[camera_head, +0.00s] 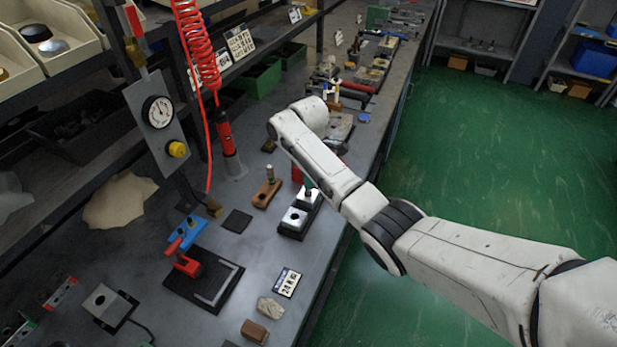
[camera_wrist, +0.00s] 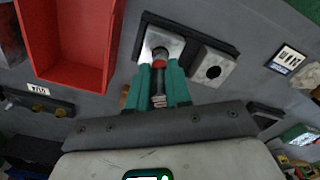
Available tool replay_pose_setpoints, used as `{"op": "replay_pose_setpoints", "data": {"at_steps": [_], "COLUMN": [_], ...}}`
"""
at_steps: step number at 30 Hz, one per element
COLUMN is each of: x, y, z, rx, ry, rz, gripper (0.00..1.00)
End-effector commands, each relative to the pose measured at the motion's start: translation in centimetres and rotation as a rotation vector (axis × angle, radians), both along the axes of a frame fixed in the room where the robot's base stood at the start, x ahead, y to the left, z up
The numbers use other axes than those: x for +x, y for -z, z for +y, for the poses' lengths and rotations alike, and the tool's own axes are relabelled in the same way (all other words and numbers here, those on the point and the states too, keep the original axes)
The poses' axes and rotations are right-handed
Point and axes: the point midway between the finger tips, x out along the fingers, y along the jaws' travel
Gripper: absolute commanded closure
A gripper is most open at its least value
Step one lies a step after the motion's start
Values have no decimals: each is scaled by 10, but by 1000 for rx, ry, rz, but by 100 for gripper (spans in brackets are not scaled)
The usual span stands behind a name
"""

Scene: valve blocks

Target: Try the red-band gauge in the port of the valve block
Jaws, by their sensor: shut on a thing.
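The valve block (camera_head: 294,219) is a pair of pale metal blocks on a dark base, on the bench left of my arm. In the wrist view the valve block (camera_wrist: 207,62) shows one open dark port in its right part. My gripper (camera_wrist: 164,75) has teal fingers shut on the red-band gauge (camera_wrist: 159,63), a dark grey pin with a red ring. The gauge's end is at the port of the left part; whether it is inside or just above, I cannot tell. In the head view my gripper (camera_head: 308,184) shows only as a teal bit at the far metal part, and the gauge is hidden.
A wooden block with a peg (camera_head: 267,192) stands just left of the valve block. A red bin (camera_wrist: 70,50) is at upper left in the wrist view. A dark pad (camera_head: 237,221) and a label card (camera_head: 287,282) lie nearby. The bench edge is to the right.

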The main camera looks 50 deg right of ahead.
Motion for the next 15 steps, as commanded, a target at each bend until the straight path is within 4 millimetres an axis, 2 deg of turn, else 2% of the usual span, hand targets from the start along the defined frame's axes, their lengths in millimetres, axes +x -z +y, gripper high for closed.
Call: {"op": "replay_pose_setpoints", "data": {"at_steps": [15], "x": [0], "y": [5], "z": [0], "rx": [0], "ry": [0], "rz": [0], "gripper": [100]}}
